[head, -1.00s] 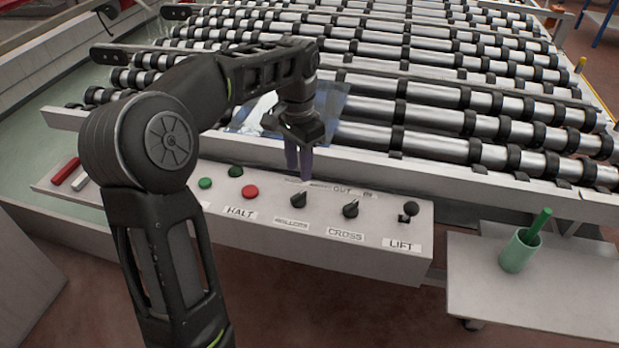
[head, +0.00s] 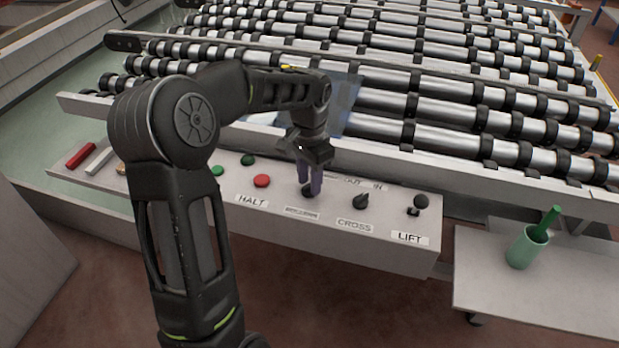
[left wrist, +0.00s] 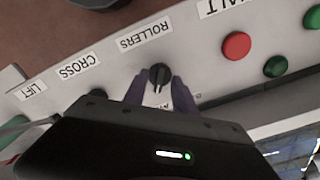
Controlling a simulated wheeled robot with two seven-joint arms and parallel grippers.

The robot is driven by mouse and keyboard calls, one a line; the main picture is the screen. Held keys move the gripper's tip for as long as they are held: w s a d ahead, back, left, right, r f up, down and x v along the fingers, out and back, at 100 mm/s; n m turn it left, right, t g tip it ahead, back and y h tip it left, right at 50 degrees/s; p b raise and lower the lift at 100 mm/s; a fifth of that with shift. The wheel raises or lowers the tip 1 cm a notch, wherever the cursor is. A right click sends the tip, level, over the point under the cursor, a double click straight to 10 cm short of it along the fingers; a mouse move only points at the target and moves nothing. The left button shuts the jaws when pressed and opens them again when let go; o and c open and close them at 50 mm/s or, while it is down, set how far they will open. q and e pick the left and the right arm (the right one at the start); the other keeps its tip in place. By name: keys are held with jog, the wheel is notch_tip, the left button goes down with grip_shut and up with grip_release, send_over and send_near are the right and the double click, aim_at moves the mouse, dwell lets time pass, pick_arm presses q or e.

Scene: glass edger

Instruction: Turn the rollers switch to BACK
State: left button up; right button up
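The rollers switch is a black rotary knob (left wrist: 159,75) on the pale control panel (head: 395,245). In the left wrist view the ROLLERS label (left wrist: 146,33) is beside it. In the head view the knob (head: 308,191) is partly covered by my left gripper (head: 311,183). The left gripper's purple fingers, also in the left wrist view (left wrist: 158,90), stand on both sides of the knob with small gaps showing, so they look open around it. The position lettering by the knob is mostly hidden. My right gripper is in neither view.
The CROSS knob (head: 361,201) and LIFT lever (head: 420,202) are to the right. A red button (head: 262,181) and green buttons (head: 217,170) are to the left. The roller bed (head: 440,120) lies behind.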

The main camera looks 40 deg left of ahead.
pick_arm(q)
jog(key=shift+f, duration=0.1)
grip_shut()
dwell(0.3)
